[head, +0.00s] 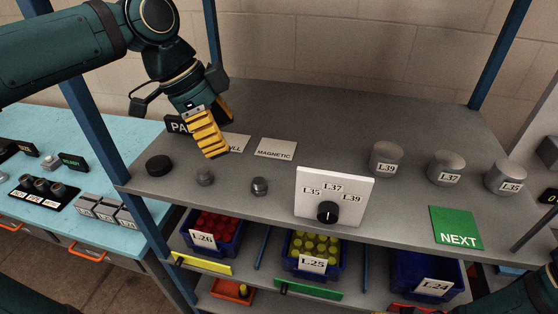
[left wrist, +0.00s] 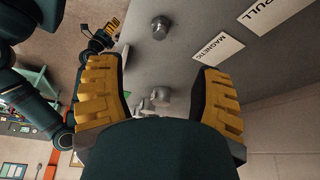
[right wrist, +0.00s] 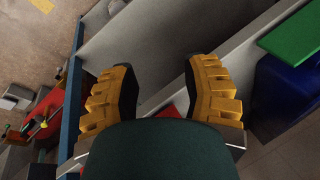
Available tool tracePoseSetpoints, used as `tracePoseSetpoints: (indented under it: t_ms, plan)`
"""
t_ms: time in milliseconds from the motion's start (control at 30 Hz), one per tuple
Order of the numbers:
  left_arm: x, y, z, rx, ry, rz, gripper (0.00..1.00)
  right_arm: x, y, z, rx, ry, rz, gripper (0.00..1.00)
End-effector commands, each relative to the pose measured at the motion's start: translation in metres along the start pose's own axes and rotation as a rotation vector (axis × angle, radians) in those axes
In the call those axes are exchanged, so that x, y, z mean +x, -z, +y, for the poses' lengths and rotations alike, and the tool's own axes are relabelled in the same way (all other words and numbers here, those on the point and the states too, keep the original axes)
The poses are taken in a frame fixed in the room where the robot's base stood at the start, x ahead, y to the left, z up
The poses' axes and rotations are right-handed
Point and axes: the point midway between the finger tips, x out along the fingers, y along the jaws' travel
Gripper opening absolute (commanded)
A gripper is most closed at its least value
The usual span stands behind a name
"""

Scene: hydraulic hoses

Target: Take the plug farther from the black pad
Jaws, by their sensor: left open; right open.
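The black pad (head: 159,165) is a round dark disc at the shelf's left end. Two small grey plugs stand right of it. The nearer plug (head: 205,177) is close to the pad; the farther plug (head: 260,186) stands before the MAGNETIC card. The farther plug also appears in the left wrist view (left wrist: 160,27), beyond the fingertips. My left gripper (head: 214,145) is open and empty, pointing down above the shelf, behind the nearer plug and left of the farther one. My right gripper (right wrist: 157,72) is open and empty; its fingers are not clear in the head view.
A white selector panel (head: 316,190) with a black knob stands right of the plugs. Grey cylinders, including L39 (head: 387,157), stand farther right, near a green NEXT card (head: 457,228). PULL and MAGNETIC (head: 275,149) cards lie behind the plugs. Blue bins (head: 340,257) sit below.

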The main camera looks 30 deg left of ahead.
Motion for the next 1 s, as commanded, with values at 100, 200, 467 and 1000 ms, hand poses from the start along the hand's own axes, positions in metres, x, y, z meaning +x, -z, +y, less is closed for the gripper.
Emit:
tracePoseSetpoints:
  t_ms: [100,200,467,1000]
  plan:
    - [0.003,0.0,0.0,0.0,-0.001,0.0,0.66,0.0,-0.001,0.0,0.0,0.0,-0.002,0.47]
    - [0.015,0.0,0.0,0.0,-0.002,-0.001,0.66,0.001,-0.001,0.001,0.0,0.0,-0.002,0.47]
    - [0.064,0.001,0.001,0.001,-0.003,-0.001,0.66,0.007,-0.002,0.002,0.0,-0.001,-0.002,0.47]
    - [0.12,0.007,-0.001,0.002,-0.002,-0.002,0.66,0.01,-0.002,0.003,0.0,-0.002,-0.001,0.47]
